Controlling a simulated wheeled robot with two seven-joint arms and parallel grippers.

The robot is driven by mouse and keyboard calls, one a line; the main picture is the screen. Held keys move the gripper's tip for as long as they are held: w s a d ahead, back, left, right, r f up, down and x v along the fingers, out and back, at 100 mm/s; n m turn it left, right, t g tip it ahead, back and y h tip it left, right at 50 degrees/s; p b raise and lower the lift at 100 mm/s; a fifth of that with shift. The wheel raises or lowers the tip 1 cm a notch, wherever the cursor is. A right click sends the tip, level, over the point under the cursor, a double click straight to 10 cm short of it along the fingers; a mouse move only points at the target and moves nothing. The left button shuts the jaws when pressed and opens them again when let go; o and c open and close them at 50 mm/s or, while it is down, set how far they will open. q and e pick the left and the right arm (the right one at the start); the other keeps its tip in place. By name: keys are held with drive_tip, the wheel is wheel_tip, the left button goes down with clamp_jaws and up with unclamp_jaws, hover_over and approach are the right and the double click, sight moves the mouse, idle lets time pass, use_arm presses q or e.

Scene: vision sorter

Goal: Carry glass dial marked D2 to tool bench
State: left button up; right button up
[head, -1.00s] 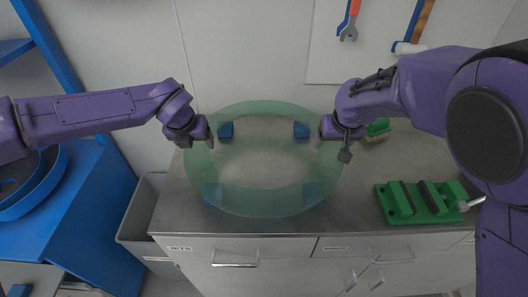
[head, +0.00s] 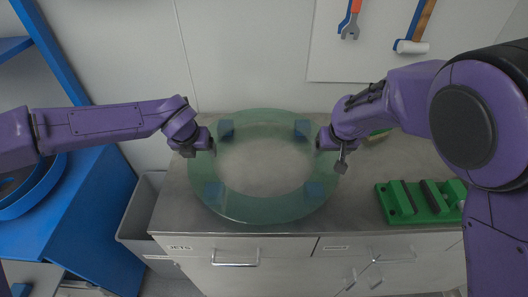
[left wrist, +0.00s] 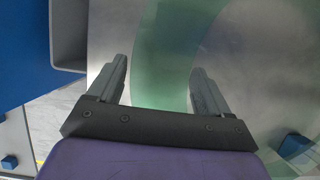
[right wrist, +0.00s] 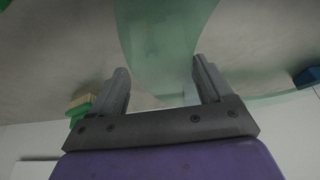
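A large pale green glass ring (head: 262,214), which I take for the glass dial, lies level over the grey metal bench top (head: 172,208). I can read no D2 mark on it. It is directly over several blue blocks seen through the glass; I cannot tell if it touches them. My left gripper (head: 203,146) is at its left rim, and my right gripper (head: 332,150) at its right rim. In the left wrist view the glass band (left wrist: 160,75) fills the gap between the fingers. In the right wrist view the band (right wrist: 165,60) does too.
A green slotted fixture (head: 422,204) stands on the bench at right. A brush (head: 380,133) lies behind my right gripper. Tools hang on the back wall (head: 270,55). A grey bin (head: 146,215) and blue shelving (head: 105,190) stand left of the bench.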

use_arm(q)
drive_tip(key=shift+o, duration=1.1)
drive_tip(key=shift+r, duration=0.1)
use_arm(e)
drive_tip(key=shift+o, duration=1.1)
drive_tip(key=shift+s+r, duration=0.1)
use_arm(q)
drive_tip(key=shift+s, duration=0.15)
drive_tip(key=v, duration=1.1)
drive_tip(key=shift+r, duration=0.4)
use_arm(e)
drive_tip(key=v, duration=1.2)
use_arm(q)
drive_tip(key=shift+s, duration=0.15)
use_arm(e)
drive_tip(key=shift+s, duration=0.1)
